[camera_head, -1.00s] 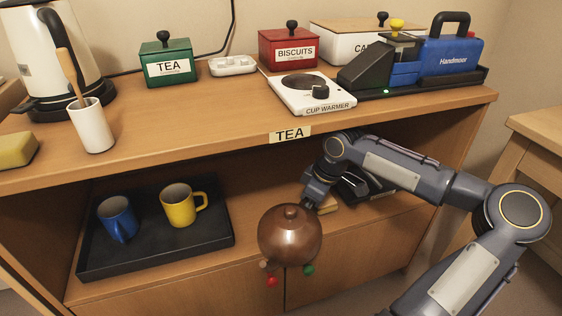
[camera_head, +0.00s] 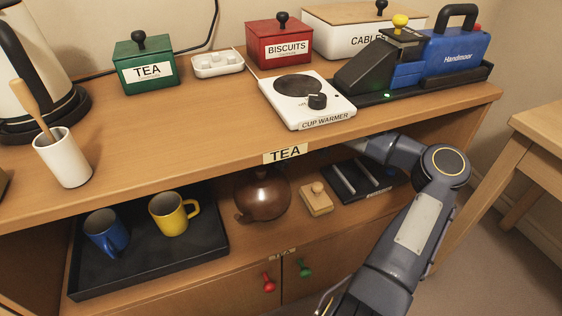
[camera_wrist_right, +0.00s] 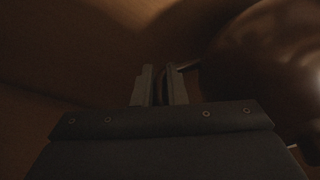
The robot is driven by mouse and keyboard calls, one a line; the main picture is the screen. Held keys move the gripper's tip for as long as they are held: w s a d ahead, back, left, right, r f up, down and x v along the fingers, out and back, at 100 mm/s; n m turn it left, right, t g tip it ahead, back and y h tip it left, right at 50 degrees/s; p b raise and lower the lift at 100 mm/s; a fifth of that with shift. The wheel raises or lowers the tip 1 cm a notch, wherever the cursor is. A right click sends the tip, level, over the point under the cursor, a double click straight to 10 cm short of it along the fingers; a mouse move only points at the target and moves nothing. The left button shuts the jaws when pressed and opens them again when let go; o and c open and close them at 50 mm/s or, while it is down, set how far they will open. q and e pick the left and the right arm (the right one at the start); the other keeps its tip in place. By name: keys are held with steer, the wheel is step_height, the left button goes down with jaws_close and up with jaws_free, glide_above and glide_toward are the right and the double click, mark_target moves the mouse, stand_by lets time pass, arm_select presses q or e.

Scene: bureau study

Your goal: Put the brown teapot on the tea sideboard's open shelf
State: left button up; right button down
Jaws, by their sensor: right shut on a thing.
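The brown teapot (camera_head: 262,197) is upright inside the open shelf (camera_head: 240,243) of the tea sideboard, right of the black mug tray. Its top is partly under the tabletop edge. I cannot tell whether its base touches the shelf. My right arm reaches in under the tabletop from the right, and its gripper is hidden there in the head view. In the right wrist view my right gripper (camera_wrist_right: 160,88) is shut on a thin dark part, seemingly the teapot's handle. The teapot's dark body (camera_wrist_right: 265,65) fills the right side. My left gripper is not in view.
On the shelf, the black tray (camera_head: 85,278) holds a blue mug (camera_head: 106,233) and a yellow mug (camera_head: 170,213). A small wooden block with a knob (camera_head: 316,200) and a black rack (camera_head: 350,180) stand right of the teapot. A cup warmer (camera_head: 305,100) sits above.

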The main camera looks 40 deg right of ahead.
steer(key=shift+w+r, duration=0.1)
steer(key=shift+w, duration=0.35)
steer(key=shift+s+f, duration=0.1)
steer(key=shift+f, duration=0.6)
steer(key=shift+s, duration=0.1)
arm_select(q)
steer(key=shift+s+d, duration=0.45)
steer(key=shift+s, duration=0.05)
arm_select(e)
steer(key=shift+f, duration=0.1)
steer(key=shift+f+b, duration=0.25)
steer(key=shift+b, duration=0.1)
steer(key=c, duration=1.5)
jaws_free()
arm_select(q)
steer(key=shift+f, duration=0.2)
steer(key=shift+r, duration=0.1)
arm_select(e)
steer(key=shift+r, duration=0.1)
